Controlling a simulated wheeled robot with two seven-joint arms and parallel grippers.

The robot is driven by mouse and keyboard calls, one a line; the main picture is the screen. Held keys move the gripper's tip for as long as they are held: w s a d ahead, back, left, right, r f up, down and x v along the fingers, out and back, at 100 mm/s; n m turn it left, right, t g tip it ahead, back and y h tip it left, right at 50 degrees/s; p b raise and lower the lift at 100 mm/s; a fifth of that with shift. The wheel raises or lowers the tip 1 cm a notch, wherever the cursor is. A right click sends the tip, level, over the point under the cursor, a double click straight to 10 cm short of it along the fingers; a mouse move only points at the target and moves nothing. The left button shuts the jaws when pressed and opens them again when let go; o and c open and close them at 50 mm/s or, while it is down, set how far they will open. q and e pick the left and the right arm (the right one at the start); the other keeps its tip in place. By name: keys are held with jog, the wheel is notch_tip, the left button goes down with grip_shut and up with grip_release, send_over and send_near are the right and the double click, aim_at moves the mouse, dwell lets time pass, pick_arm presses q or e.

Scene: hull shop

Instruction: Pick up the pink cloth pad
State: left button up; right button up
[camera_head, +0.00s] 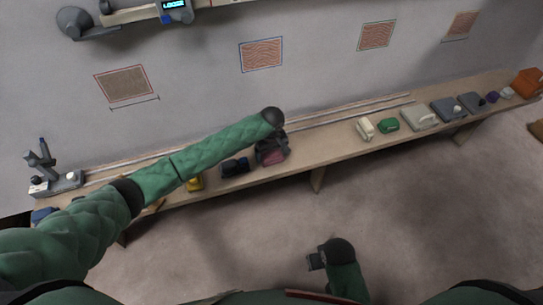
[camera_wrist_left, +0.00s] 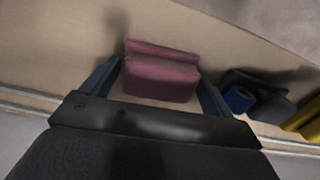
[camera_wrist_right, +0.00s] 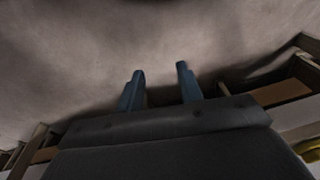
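The pink cloth pad (camera_wrist_left: 160,75) lies on the wooden bench, and in the left wrist view it sits between the two blue fingers of my left gripper (camera_wrist_left: 160,95). The fingers are spread to either side of it, with small gaps showing. In the head view my left gripper (camera_head: 272,150) is over the bench, and part of the pink pad (camera_head: 273,156) shows below it. My right gripper (camera_wrist_right: 162,88) is open and empty; in the head view the right gripper (camera_head: 316,258) hangs low over the floor, away from the bench.
A dark item with a blue roll (camera_wrist_left: 239,98) is beside the pad, then a yellow item (camera_wrist_left: 304,119). In the head view a cream item (camera_head: 365,129), a green item (camera_head: 388,125) and several grey ones stand farther right. The bench (camera_head: 325,150) is clear just right of the pad.

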aim_at(272, 154)
pick_arm(q)
jog(key=c, duration=0.5)
jog(key=shift+r, duration=0.3)
jog(key=r, duration=0.1)
jog(key=r+b, duration=0.1)
jog(key=r, duration=0.1)
jog(key=shift+s+d+r, duration=0.1)
jog(key=shift+s+r, duration=0.15)
jog(key=shift+r, duration=0.05)
jog(key=s+r, duration=0.2)
jog(key=s, duration=0.1)
jog(key=s+d+r+b, duration=0.1)
jog(key=s+r, duration=0.1)
jog(key=s, duration=0.2)
jog(key=s+d+r+b, duration=0.1)
jog(key=s+r, duration=0.2)
jog(key=shift+s+d, duration=0.25)
jog(key=shift+s, duration=0.15)
pick_arm(e)
notch_tip(272, 154, up, 12)
jog(key=s, duration=0.2)
jog(key=shift+s+d+r, duration=0.15)
jog(key=shift+s+r, duration=0.05)
jog(key=shift+r, duration=0.05)
pick_arm(q)
jog(key=o, duration=0.3)
jog(key=shift+f, duration=0.1)
jog(key=shift+c, duration=1.1)
